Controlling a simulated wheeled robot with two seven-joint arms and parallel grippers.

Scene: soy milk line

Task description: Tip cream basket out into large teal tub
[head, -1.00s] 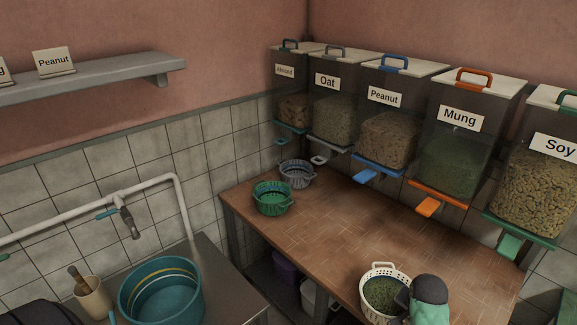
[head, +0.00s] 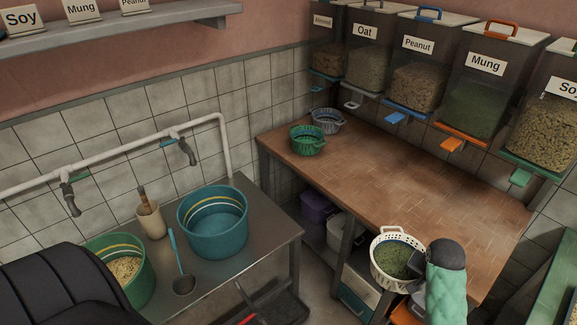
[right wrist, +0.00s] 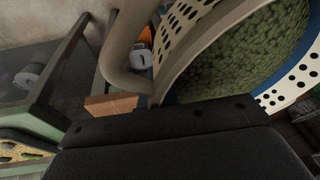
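The cream basket (head: 383,279), with round holes, holds green beans (head: 394,256) and is close to upright at the brown table's front edge. My right gripper (head: 417,262) is at its right side and looks shut on the basket's handle; the fingertips are partly hidden. In the right wrist view the basket (right wrist: 190,38) fills the upper right, its handle loop (right wrist: 122,50) beside the dark gripper. The large teal tub (head: 213,225), with pale and yellow bands inside, stands on the metal counter to the left.
A green tub of pale beans (head: 128,268), a ladle (head: 182,280) and a beige cup (head: 150,220) stand near the teal tub. Taps (head: 187,150) hang above. A green basket (head: 307,140) and a grey one (head: 327,121) sit on the brown table (head: 400,180). A floor gap separates counter and table.

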